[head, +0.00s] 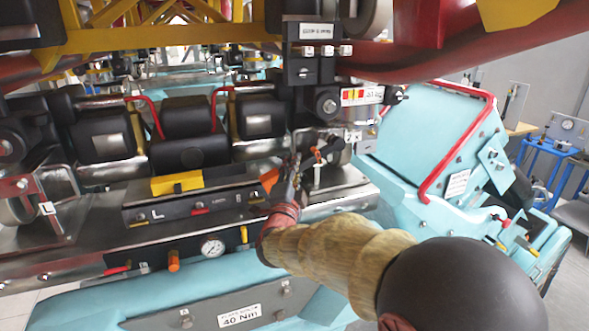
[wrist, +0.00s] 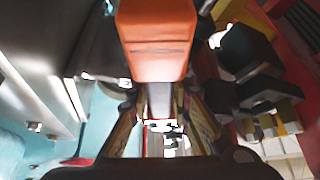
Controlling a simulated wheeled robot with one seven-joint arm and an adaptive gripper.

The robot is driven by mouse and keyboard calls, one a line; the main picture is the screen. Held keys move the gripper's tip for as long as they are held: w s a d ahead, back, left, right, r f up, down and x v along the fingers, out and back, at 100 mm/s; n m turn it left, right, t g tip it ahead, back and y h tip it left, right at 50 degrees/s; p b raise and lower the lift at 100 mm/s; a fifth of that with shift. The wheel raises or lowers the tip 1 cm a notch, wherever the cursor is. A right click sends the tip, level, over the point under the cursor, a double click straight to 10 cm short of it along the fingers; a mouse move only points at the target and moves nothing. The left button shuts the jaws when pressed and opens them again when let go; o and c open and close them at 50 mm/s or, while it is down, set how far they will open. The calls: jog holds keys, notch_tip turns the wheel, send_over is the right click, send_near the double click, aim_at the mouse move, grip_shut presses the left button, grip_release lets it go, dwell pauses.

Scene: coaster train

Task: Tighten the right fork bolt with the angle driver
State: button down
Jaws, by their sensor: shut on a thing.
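The angle driver's orange body (head: 269,179) shows at my gripper (head: 287,184) in the head view. The orange body also fills the top middle of the wrist view (wrist: 158,45), with a grey shank below it between my fingers. My gripper is shut on the driver, in front of the right wheel fork (head: 325,175). A small orange-and-black piece (head: 317,154) shows just beyond the fingers at the fork. I cannot tell whether it belongs to the driver or the bolt. The right fork bolt itself is not clearly visible, nor is any contact with it.
A pressure gauge (head: 212,247) sits on the front beam. A turquoise seat (head: 425,140) with a red bar stands close on the right. Yellow trusses and red rails hang overhead.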

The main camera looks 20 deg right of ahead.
aim_at(302, 166)
jog(key=shift+r, duration=0.2)
jog(key=shift+s+d+b, duration=0.1)
jog(key=shift+s+b, duration=1.25)
jog(key=shift+s, duration=0.9)
jog(key=shift+f, duration=0.1)
